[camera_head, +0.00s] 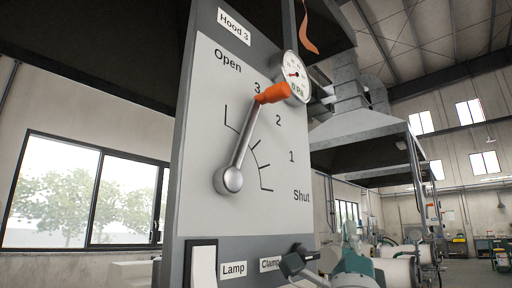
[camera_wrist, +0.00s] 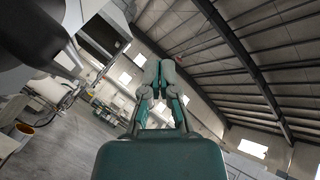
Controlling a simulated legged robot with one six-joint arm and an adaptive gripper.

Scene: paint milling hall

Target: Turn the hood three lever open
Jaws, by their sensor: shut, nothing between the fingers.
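The hood three lever (camera_head: 240,142) is a metal rod with an orange grip on a round pivot. It is on the grey panel (camera_head: 208,100) labelled Hood 3. Its scale runs from Open at upper left to Shut at lower right. The lever points up and slightly right, its grip close to the 3 and partly over the gauge's edge. In the wrist view my gripper (camera_wrist: 160,72) is shut and empty, its fingers together and pointing towards the roof, with nothing touching them. I cannot clearly make it out in the head view.
A round gauge (camera_head: 293,75) marked Pa sits at the panel's right edge. A white lamp switch (camera_head: 203,265) and a clamp label (camera_head: 270,264) are below. A window (camera_head: 85,192) is at left. Another hood (camera_head: 358,125) and machines stand behind at right.

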